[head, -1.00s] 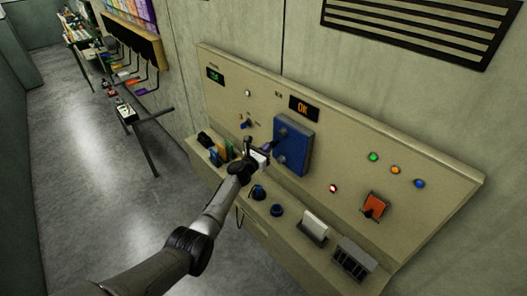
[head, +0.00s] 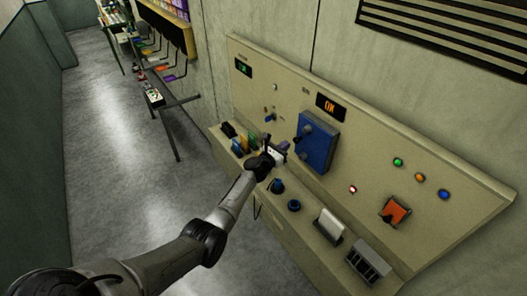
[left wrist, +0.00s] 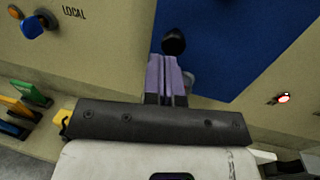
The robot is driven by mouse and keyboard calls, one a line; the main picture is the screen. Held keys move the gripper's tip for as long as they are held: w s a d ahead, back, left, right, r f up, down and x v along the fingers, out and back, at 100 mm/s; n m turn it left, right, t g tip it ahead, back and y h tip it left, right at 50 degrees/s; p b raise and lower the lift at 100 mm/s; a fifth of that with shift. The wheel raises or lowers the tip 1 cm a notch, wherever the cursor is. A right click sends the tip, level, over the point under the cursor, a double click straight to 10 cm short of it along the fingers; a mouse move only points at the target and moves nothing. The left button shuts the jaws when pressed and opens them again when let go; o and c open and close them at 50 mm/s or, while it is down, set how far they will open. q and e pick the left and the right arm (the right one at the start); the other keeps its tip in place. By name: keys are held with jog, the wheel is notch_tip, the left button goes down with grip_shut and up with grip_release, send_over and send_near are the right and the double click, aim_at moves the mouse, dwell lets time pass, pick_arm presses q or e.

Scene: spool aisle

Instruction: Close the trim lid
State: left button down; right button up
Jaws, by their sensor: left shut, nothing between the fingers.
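The trim lid appears to be the blue rectangular cover (head: 320,148) on the sloped beige panel; it also fills the upper middle of the left wrist view (left wrist: 235,45). It looks flat along the panel, but I cannot tell whether it is fully shut. A dark round knob (left wrist: 173,40) stands out near its left edge. My left gripper (head: 284,146) is just left of the cover. In the left wrist view its purple fingers (left wrist: 166,78) are together and empty, pointing towards the knob. I cannot tell whether they touch it. My right gripper is not in view.
The beige panel (head: 262,100) bears an orange display (head: 331,107) reading OK, an orange switch (head: 395,211) and coloured lamps. Its ledge holds blue knobs (head: 294,205), a white card in a holder (head: 331,224) and a slotted block (head: 369,261). The floor at left is clear.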

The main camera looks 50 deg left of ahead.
pick_arm(q)
jog(key=s+a, duration=0.1)
jog(key=s, duration=1)
jog(key=shift+s+a+f+p, duration=0.15)
jog(key=shift+s+a+p, duration=0.2)
jog(key=shift+p, duration=0.1)
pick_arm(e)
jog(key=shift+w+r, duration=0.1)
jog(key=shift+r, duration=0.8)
